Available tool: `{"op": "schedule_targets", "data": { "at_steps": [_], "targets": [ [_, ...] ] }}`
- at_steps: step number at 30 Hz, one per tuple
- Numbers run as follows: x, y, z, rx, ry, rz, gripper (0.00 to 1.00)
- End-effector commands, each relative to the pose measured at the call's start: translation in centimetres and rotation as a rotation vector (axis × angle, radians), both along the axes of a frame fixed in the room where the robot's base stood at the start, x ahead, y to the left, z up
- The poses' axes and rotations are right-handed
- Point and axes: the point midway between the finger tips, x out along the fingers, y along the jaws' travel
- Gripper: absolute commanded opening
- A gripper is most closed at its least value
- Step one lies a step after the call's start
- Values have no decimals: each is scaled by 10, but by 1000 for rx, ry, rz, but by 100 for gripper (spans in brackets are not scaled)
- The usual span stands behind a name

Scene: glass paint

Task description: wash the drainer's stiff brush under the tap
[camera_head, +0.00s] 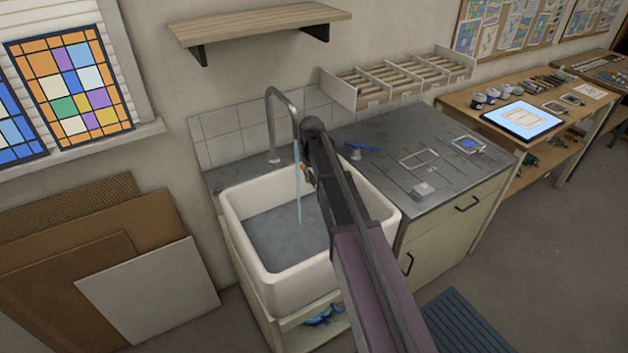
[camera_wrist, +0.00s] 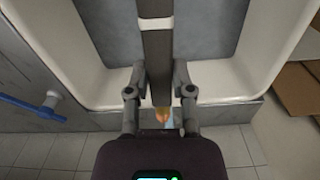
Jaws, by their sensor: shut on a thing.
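In the head view my gripper (camera_head: 308,174) is over the sink at the end of my arm, close to the running water (camera_head: 298,190), and mostly hidden by the arm. A small orange-brown piece, probably part of the stiff brush (camera_head: 304,167), shows beside the stream. In the wrist view my gripper (camera_wrist: 159,78) is closed, and an orange tip of the brush (camera_wrist: 162,115) shows between its finger joints. A dark bar with a light band runs up between the fingers; I cannot tell what it is. The tap (camera_head: 272,125) arches over the white sink (camera_head: 240,232).
The grey drainer top (camera_head: 395,135) right of the sink holds a blue-handled thing (camera_head: 363,147), a wooden frame (camera_head: 419,159) and small items. A rack (camera_head: 341,91) stands behind it. A shelf (camera_head: 262,22) hangs above. Boards (camera_head: 150,285) lean at left.

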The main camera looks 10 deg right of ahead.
Motion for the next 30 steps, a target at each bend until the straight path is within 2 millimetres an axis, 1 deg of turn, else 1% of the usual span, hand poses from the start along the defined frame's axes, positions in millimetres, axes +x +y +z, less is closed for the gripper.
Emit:
{"op": "schedule_targets", "data": {
  "at_steps": [3,11,30],
  "targets": [
    [8,5,-2,0,0,0,0],
    [15,12,-4,0,0,-1,0],
    [17,13,-4,0,0,-1,0]
  ]
}}
